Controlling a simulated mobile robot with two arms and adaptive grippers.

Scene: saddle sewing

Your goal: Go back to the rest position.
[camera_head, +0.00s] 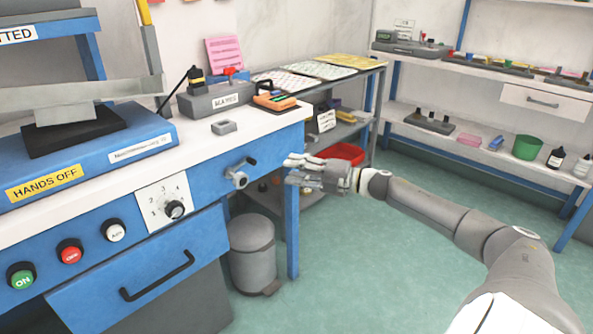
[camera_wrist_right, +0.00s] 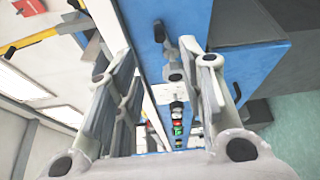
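My right arm reaches in from the lower right in the head view. My right gripper (camera_head: 308,170) is held out in front of the blue bench's right corner, to the right of a small grey crank handle (camera_head: 240,173) on the bench front. In the right wrist view the gripper's fingers (camera_wrist_right: 165,75) are spread wide with nothing between them. The crank (camera_wrist_right: 176,55) shows beyond them, apart from the fingers. My left gripper is not in view.
The blue bench (camera_head: 85,255) with dial, buttons and drawer fills the left side. A grey bin (camera_head: 252,245) stands on the floor below the gripper. A side rack (camera_head: 377,110) and wall shelves (camera_head: 470,75) are behind. The green floor (camera_head: 350,260) is clear in the middle.

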